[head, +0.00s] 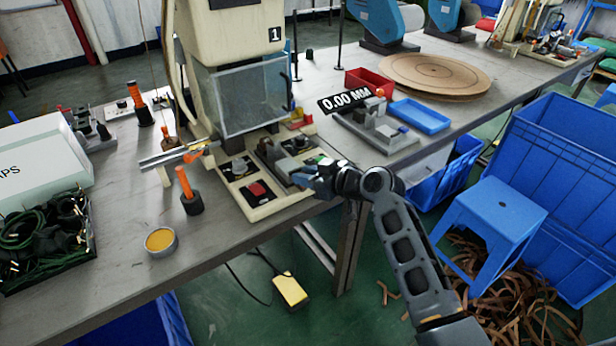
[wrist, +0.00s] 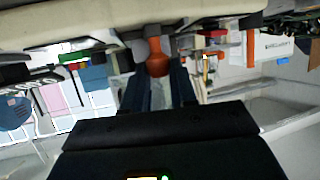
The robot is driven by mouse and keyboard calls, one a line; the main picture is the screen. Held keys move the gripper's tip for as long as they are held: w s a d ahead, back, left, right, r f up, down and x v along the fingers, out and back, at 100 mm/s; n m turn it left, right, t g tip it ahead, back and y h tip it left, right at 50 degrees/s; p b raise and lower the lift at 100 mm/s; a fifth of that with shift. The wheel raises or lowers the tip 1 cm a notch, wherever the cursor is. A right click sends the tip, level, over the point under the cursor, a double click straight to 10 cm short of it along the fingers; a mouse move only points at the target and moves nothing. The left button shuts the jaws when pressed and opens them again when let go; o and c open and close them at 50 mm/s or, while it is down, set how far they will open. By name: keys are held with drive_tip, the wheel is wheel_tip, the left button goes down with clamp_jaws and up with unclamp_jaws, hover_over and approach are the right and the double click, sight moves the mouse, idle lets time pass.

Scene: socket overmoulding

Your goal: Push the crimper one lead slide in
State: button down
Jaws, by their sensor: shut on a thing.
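Crimper one (head: 235,35) is the tall cream press marked "1" on the left bench, with a clear guard over its work area. Its lead slide (head: 275,153), a dark and grey block, lies on the right part of the cream base. My gripper (head: 303,180) is at the slide's front end, by the base's right edge, its jaws closed on a part there. In the wrist view, my two dark fingers (wrist: 158,92) point at a rounded orange knob (wrist: 157,66) at their tips. The exact contact is hidden in the head view.
A gauge fixture (head: 375,130) reading 0.00 MM, a blue tray (head: 420,116) and a red bin (head: 368,78) stand to the right. An orange-handled tool (head: 186,182) and a round tin (head: 160,242) are left of the press. A blue stool (head: 492,215) stands on the floor.

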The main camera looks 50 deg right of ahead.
sight(286, 161)
drive_tip(key=w+d+b, duration=0.1)
drive_tip(key=w, duration=0.2)
drive_tip(key=w+b, duration=0.2)
drive_tip(key=w, duration=0.1)
drive_tip(key=w+d+b, duration=0.1)
drive_tip(key=w, duration=0.2)
drive_tip(key=shift+d+f, duration=0.15)
drive_tip(key=shift+d, duration=0.15)
drive_tip(key=shift+w+b, duration=0.2)
drive_tip(key=shift+b, duration=0.15)
drive_tip(key=shift+w+r, duration=0.1)
drive_tip(key=shift+r, duration=0.1)
drive_tip(key=c, duration=0.9)
unclamp_jaws()
drive_tip(key=shift+d, duration=0.1)
drive_tip(key=shift+v, duration=3.9)
